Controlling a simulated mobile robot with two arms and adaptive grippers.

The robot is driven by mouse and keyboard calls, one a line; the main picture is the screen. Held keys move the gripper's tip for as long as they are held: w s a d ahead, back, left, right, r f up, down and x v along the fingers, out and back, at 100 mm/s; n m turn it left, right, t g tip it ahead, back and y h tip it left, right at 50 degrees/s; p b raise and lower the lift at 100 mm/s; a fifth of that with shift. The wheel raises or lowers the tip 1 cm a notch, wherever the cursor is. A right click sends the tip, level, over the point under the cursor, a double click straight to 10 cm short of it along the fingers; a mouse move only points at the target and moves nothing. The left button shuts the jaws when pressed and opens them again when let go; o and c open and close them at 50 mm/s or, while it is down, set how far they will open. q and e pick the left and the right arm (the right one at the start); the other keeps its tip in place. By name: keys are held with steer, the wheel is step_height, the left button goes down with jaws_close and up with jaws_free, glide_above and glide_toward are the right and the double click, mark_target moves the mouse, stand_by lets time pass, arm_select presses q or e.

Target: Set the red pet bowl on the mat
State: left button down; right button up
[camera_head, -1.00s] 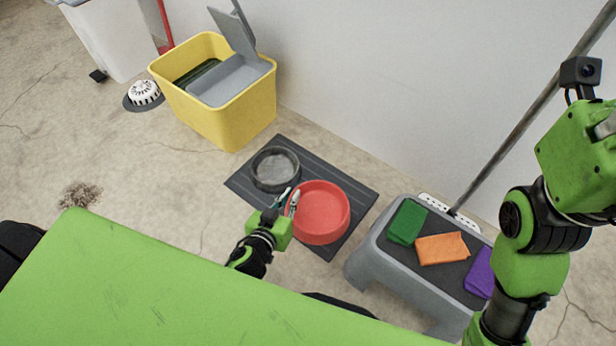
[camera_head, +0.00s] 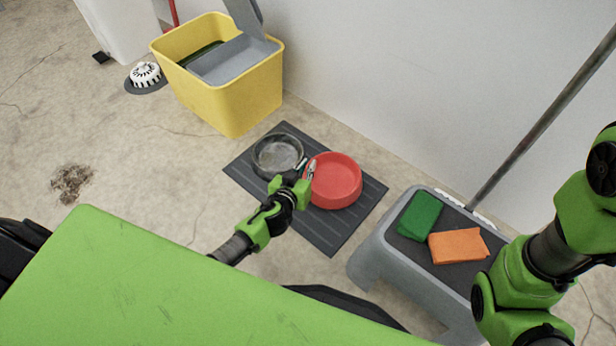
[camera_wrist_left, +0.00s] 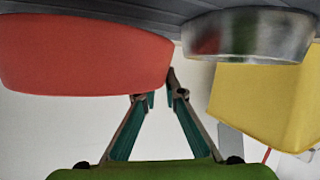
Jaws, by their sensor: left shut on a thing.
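The red pet bowl (camera_head: 336,183) is upright over the right part of the dark grey ribbed mat (camera_head: 325,236). In the left wrist view the bowl (camera_wrist_left: 85,55) shows at the upper left, with its base close to the mat; I cannot tell for sure whether it touches. My left gripper (camera_head: 307,172) is shut on the near left side of the bowl's wall. Its fingers (camera_wrist_left: 161,97) also show in the wrist view. My right arm shows at the right, but its gripper is out of view.
A grey metal bowl (camera_head: 277,156) stands on the mat, left of the red bowl. A yellow bin (camera_head: 235,105) is behind the mat. A grey step stool (camera_head: 377,257) with a green cloth (camera_head: 420,215) and an orange cloth (camera_head: 458,246) is at the right. A wall rises behind.

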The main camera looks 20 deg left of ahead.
arm_select(q)
steer(key=f+b, duration=0.2)
steer(key=f, duration=0.1)
steer(key=shift+w+f+b, duration=0.1)
steer(key=shift+w+b, duration=0.2)
steer(key=shift+b, duration=0.1)
steer(key=shift+f, duration=0.15)
steer(key=shift+f+b, duration=0.2)
steer(key=shift+b, duration=0.15)
steer(key=c, duration=2.1)
jaws_free()
steer(key=shift+c, duration=0.2)
